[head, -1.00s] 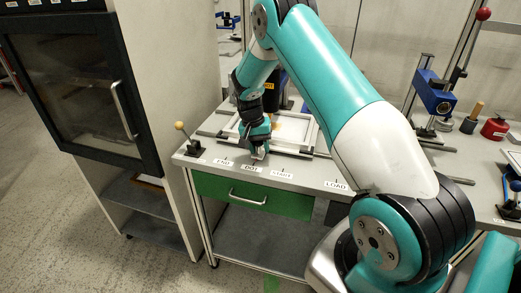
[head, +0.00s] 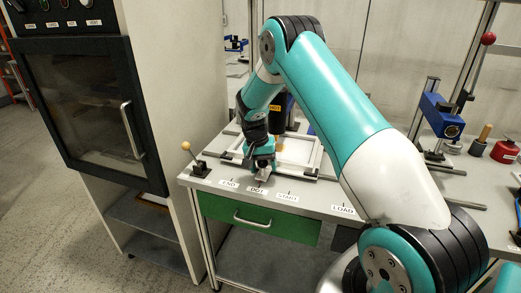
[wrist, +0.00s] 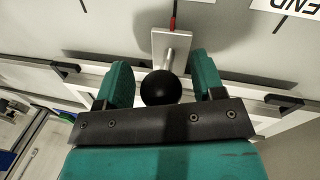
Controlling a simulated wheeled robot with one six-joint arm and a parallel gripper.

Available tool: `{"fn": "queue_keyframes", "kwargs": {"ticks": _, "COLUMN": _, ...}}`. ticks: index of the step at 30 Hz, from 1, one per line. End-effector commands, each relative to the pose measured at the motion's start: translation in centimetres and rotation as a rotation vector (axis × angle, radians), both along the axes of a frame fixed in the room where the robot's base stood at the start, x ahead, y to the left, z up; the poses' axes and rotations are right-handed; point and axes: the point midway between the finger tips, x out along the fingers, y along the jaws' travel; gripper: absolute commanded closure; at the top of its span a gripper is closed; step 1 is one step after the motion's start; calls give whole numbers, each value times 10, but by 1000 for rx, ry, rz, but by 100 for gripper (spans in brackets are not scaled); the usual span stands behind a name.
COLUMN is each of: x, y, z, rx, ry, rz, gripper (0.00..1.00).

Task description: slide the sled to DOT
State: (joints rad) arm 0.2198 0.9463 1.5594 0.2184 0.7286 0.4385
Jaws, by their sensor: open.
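The sled (head: 292,150) is a light frame lying across rails on the bench. Its black ball knob (wrist: 161,88) stands on a metal stem from a small plate (wrist: 187,42) with a red pointer (wrist: 173,22). My gripper (wrist: 160,64) is open, with one teal finger on each side of the knob and a visible gap to both. In the head view my gripper (head: 262,172) is low over the bench front, just behind the DOT label (head: 257,190), and hides the knob. In the wrist view the pointer lies between the END label (wrist: 292,10) and a cut-off label at top left.
The END label (head: 229,184), START label (head: 287,197) and LOAD label (head: 343,210) line the front edge. A dark-doored cabinet (head: 85,110) is at left. A blue press (head: 440,115) stands at right.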

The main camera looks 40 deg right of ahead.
Motion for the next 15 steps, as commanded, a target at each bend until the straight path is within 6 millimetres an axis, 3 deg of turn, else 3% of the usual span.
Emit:
{"fn": "queue_keyframes", "kwargs": {"ticks": 5, "x": 6, "y": 6, "z": 30, "rx": -2, "ry": -7, "rz": 3, "gripper": 38}}
{"fn": "queue_keyframes", "kwargs": {"ticks": 15, "x": 18, "y": 16, "z": 116, "rx": -2, "ry": -9, "rz": 1, "gripper": 38}}
